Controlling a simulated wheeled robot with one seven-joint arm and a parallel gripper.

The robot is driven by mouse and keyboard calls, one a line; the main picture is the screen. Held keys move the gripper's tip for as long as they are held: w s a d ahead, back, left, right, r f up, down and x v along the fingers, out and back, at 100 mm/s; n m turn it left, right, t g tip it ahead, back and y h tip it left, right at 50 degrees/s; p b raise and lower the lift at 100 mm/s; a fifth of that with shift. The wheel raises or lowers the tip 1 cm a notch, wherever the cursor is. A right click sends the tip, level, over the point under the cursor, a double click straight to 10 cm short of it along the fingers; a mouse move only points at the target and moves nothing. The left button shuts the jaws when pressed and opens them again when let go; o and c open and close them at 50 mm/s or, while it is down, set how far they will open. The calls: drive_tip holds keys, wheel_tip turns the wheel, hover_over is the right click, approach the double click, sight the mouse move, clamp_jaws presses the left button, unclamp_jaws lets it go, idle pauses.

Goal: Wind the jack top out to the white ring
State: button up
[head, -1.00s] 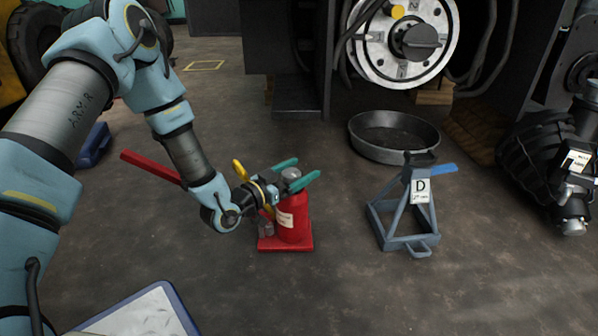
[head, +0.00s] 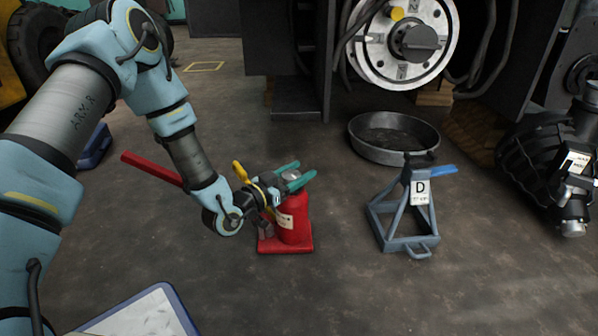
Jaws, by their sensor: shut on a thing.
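The red bottle jack (head: 293,222) stands upright on its red base on the floor, left of the middle of the head view. Its round grey top (head: 291,176) shows between the teal fingers of my gripper (head: 292,178). My gripper reaches in from the left at the height of the jack top and is shut on it. A red handle (head: 152,169) slants up to the left behind my wrist. I cannot make out a white ring; the fingers and wrist hide part of the jack's neck.
A grey jack stand (head: 405,210) marked D, with a blue lever, stands right of the jack. A black drain pan (head: 393,138) lies behind it. A dark wheel motor (head: 553,160) is at the right edge. A blue-edged board (head: 145,312) is at the front left. Floor in front of the jack is clear.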

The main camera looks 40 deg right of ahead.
sight(283, 176)
drive_tip(key=shift+t, duration=0.3)
